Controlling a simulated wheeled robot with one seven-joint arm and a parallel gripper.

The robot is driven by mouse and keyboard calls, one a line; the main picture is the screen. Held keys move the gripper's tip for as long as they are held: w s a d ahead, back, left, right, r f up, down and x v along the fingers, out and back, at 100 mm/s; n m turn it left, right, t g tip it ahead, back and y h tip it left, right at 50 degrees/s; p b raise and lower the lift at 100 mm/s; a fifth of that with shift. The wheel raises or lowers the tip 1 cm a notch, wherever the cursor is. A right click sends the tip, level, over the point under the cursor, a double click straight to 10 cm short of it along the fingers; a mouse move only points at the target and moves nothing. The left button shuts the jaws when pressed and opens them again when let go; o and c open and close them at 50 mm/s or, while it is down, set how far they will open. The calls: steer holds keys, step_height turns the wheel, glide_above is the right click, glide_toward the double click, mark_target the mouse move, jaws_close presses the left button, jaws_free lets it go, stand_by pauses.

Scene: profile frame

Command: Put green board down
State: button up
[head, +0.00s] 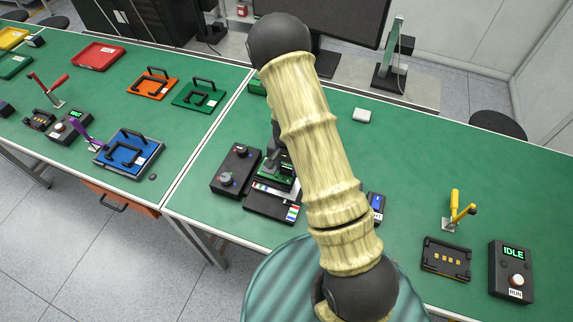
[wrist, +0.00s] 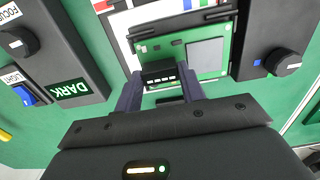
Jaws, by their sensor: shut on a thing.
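The green board (wrist: 207,60), with a silver square and a black connector block (wrist: 158,72), shows in the wrist view. My gripper (wrist: 160,86) is shut on the block at the board's near edge, one dark finger on each side. The board is over a dark station with a white panel and coloured stripes (head: 273,203). In the head view the board (head: 283,183) shows partly beside my arm, which hides much of it. I cannot tell whether the board touches the station.
A black box with two knobs (head: 236,170) stands left of the station in the head view. A box with a dark display (wrist: 72,90) stands on its other side. A yellow-handled clamp (head: 456,212), a black fixture (head: 446,258) and an IDLE box (head: 511,270) are at right. Bare green tabletop (head: 410,150) lies behind them.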

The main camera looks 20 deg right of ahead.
mark_target(287, 169)
steer(key=shift+f, duration=0.15)
steer(key=shift+f, duration=0.2)
steer(key=o, duration=1)
steer(key=shift+r, duration=0.15)
step_height(287, 169, up, 12)
steer(key=shift+r+b, duration=0.1)
steer(key=shift+b, duration=0.9)
